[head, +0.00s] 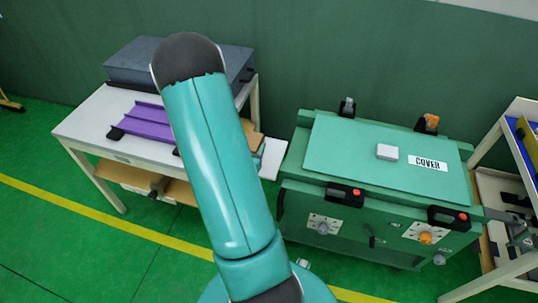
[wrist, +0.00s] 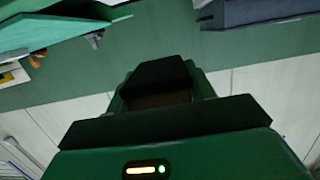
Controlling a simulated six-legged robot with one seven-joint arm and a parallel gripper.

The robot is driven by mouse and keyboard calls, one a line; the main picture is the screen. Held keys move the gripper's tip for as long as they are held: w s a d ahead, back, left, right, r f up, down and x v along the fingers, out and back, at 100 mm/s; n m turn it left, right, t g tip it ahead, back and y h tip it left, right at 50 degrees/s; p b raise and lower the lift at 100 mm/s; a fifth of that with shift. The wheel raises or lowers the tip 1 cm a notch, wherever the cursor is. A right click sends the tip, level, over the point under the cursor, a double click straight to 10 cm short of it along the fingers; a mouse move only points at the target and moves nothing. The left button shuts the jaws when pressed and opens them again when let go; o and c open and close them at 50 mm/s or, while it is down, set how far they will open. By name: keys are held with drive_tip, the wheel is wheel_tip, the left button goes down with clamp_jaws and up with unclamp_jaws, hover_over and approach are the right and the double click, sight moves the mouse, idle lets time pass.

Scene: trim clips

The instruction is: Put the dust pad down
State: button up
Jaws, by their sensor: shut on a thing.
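My gripper (wrist: 160,82) fills the lower middle of the wrist view, with a green body and dark jaws. It is shut on the dust pad, held up clear of any surface. Only a dim brownish patch of the pad (wrist: 160,100) shows between the dark parts, so its shape is hard to tell. In the head view my teal arm rises through the middle and hides the gripper and the pad.
A white table (head: 84,128) at left bears a purple tray (head: 146,121) and a grey block (head: 133,68). At right stands a green cabinet with a lid marked COVER (head: 350,150), a small white block (head: 387,152) on it and dark clamps around it. A shelf rack (head: 512,115) stands far right.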

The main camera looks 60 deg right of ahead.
hover_over(269, 158)
wheel_tip(269, 158, down, 7)
drive_tip(key=shift+f, duration=0.1)
drive_tip(key=shift+d+f, duration=0.1)
drive_tip(key=shift+f, duration=1.45)
drive_tip(key=shift+f, duration=0.1)
drive_tip(key=shift+f, duration=0.1)
drive_tip(key=o, duration=1.5)
